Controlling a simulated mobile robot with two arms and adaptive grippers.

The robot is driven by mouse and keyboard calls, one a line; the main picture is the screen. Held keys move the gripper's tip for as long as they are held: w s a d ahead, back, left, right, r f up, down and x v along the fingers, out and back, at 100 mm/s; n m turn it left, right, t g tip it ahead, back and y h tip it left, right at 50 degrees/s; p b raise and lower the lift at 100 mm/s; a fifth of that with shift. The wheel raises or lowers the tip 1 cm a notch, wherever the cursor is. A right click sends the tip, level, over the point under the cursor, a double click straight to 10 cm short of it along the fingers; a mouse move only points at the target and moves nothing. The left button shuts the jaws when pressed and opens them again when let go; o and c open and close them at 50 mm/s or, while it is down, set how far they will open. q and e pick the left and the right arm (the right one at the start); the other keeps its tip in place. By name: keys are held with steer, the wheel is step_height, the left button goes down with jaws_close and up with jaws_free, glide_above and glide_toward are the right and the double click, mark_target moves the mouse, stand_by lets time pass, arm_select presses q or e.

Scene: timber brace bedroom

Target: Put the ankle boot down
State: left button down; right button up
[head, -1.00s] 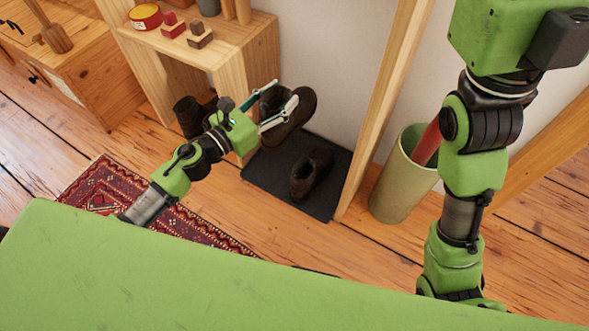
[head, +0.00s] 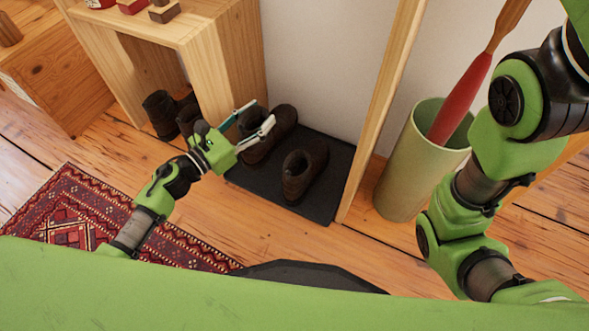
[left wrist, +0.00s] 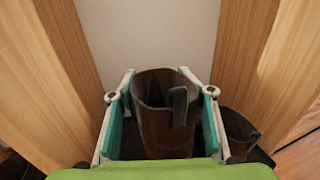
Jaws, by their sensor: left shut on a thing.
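My left gripper (head: 256,117) is shut on a dark brown ankle boot (head: 282,122). The boot is upright over the back left part of a black mat (head: 325,202). I cannot tell whether its sole touches the mat. In the left wrist view the boot (left wrist: 165,132) stands between the two teal-padded fingers, its open top facing me. A second, matching boot (head: 305,168) stands on the mat to the right, apart from the held one; it also shows in the left wrist view (left wrist: 238,128). My right arm shows at the right, but its gripper is out of view.
A wooden shelf unit (head: 228,65) stands left of the mat, with several dark shoes (head: 163,112) in it. A patterned rug (head: 75,215) lies at the left.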

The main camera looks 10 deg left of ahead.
arm_select(q)
step_height(320, 180, down, 10)
steer(key=b, duration=0.8)
steer(key=shift+f, duration=0.15)
steer(key=c, duration=1)
jaws_free()
steer(key=shift+c, duration=0.2)
steer(key=p+v, duration=0.4)
steer(key=v, duration=0.8)
steer(key=shift+p, duration=0.4)
